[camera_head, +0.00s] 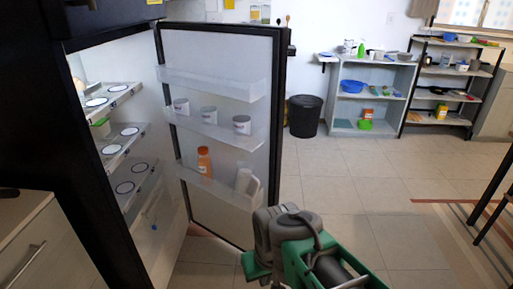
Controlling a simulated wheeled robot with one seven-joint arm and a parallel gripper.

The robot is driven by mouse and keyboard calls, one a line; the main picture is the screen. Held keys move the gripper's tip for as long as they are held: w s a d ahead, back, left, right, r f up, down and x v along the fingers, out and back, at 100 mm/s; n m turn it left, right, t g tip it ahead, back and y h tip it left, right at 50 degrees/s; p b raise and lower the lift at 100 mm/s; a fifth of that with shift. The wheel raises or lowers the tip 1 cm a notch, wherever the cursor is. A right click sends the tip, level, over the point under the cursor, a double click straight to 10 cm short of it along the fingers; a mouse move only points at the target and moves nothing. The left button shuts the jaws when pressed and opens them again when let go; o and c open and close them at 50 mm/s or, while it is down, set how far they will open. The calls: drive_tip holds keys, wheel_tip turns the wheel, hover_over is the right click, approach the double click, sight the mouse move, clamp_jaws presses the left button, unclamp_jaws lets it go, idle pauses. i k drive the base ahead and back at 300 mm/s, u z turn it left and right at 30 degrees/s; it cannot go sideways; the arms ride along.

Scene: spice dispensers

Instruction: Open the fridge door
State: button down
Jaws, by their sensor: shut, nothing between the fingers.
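The fridge door (222,55) stands wide open at left centre, swung out from the dark fridge body (80,150). Its inner face shows, with clear shelves holding white jars (209,115), an orange bottle (204,160) and a white bottle. The lit interior shows several racks (112,140) with round white-topped places. My green and grey arm is at the bottom centre, in front of the door's lower right corner. The fingers of my gripper cannot be made out. I cannot tell whether the arm touches the door.
A counter with a drawer (25,250) is at the lower left. A black bin (304,115) and shelf units (365,95) with bowls and bottles stand at the back. Dark table legs (490,195) are at the right edge. The tiled floor between is clear.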

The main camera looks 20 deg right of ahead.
sight(240, 69)
drive_tip(key=u, duration=0.55)
drive_tip(key=i, duration=1.05)
drive_tip(key=u, duration=0.8)
